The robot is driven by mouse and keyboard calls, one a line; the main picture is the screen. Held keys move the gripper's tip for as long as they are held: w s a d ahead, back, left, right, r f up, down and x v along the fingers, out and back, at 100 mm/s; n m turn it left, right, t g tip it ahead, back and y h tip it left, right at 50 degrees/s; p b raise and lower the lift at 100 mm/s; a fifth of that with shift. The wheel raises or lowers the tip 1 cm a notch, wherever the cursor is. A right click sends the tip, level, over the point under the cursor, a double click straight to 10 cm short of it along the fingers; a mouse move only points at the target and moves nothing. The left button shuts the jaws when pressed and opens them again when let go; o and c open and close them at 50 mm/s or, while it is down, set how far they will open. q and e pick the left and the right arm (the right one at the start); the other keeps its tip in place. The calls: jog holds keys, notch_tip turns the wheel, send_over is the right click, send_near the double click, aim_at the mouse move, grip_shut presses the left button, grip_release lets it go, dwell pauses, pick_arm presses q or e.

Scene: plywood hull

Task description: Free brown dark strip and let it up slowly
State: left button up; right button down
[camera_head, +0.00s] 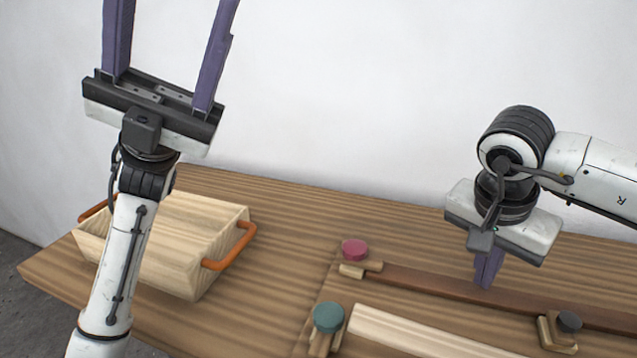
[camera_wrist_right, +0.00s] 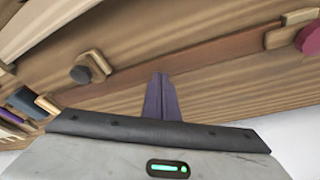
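The dark brown strip (camera_head: 430,284) lies along the plywood table and also shows in the wrist view (camera_wrist_right: 215,52). At its left end the wooden block of the red-knob clamp (camera_head: 355,250) overlaps it. A dark-knob clamp (camera_head: 568,321) sits at its near edge further right; its block points away from the strip. My right gripper (camera_head: 486,283) points down at the strip between these clamps, its purple fingers (camera_wrist_right: 160,78) together. Whether the tips touch the strip I cannot tell. My left gripper (camera_head: 172,10) is raised, open and empty; its fingertips are out of frame.
A pale wooden box (camera_head: 200,235) with orange handles stands at the left, behind my left arm. A teal-knob clamp (camera_head: 328,317) and a pale strip (camera_head: 410,332) lie nearer me. The table between box and clamps is clear. A white wall stands behind.

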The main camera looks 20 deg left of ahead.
pick_arm(q)
jog(key=s+d+f+m+y, duration=0.1)
jog(key=d+f+y, duration=0.25)
jog(key=d, duration=0.35)
jog(key=s+d+f+m+y, duration=0.1)
jog(key=d+f+m+y, duration=0.1)
jog(key=d+y, duration=0.45)
jog(key=n+t+y, duration=0.5)
jog(key=t+y, duration=0.5)
jog(key=y, duration=0.6)
send_over(353, 247)
jog(key=s+a, duration=0.3)
jog(key=s, duration=0.1)
notch_tip(353, 247, down, 18)
jog(key=shift+t, duration=0.3)
jog(key=x, duration=1.1)
jog(key=shift+w+d+f, duration=0.1)
jog(key=shift+d+f, duration=0.1)
jog(key=shift+f, duration=0.05)
